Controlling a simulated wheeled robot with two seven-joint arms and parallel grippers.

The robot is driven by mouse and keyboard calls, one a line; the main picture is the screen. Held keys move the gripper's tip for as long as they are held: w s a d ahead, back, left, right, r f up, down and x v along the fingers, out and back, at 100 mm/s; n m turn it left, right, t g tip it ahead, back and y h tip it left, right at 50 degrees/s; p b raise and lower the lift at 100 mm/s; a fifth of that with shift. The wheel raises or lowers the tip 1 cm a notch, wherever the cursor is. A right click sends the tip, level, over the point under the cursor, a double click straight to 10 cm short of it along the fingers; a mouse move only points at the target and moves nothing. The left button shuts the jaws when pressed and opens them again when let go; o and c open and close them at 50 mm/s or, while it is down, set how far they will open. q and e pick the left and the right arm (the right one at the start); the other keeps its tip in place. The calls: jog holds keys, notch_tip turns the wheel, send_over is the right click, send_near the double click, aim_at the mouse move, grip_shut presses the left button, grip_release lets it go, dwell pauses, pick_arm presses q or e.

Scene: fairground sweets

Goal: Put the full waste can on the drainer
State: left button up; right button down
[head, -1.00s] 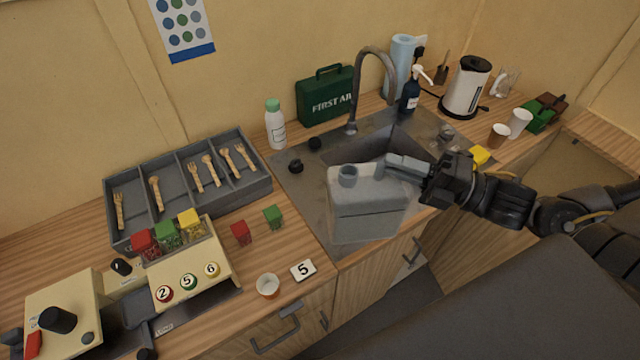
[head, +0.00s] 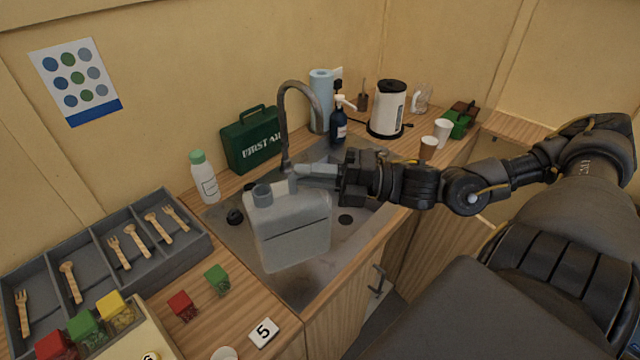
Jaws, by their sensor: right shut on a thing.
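The waste can (head: 292,230) is a grey, translucent jerrycan with a round cap. It is upright in the head view, in front of the tap. My right gripper (head: 312,177) reaches in from the right and is shut on the can's top handle. The metal drainer (head: 237,244) shows to the left of the can and below it. The can's base overlaps the drainer in the picture; I cannot tell whether it touches. The can hides part of the drainer and sink. My left gripper is not in view.
The curved tap (head: 283,125) rises behind the can. A white bottle with a green cap (head: 205,180) and a green first aid box (head: 252,140) stand behind the drainer. Small red and green boxes (head: 216,279) lie at the front left.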

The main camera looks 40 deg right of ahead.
aim_at(282, 181)
jog(key=shift+w+r, duration=0.2)
jog(key=shift+w, duration=0.65)
jog(key=w+f+p, duration=0.1)
jog(key=w+f, duration=0.1)
jog(key=w+f+p, duration=0.1)
jog(key=w+f, duration=0.1)
jog(key=w+f+p, duration=0.1)
jog(key=w+f, duration=0.1)
jog(key=shift+w+a+f, duration=0.15)
jog(key=shift+a+f, duration=0.05)
jog(key=shift+a, duration=0.15)
jog(key=shift+w+a+f+p, duration=0.1)
jog(key=shift+w+f+p, duration=0.2)
jog(key=shift+p, duration=0.05)
notch_tip(282, 181, down, 3)
jog(key=shift+s+p, duration=0.1)
jog(key=shift+p, duration=0.7)
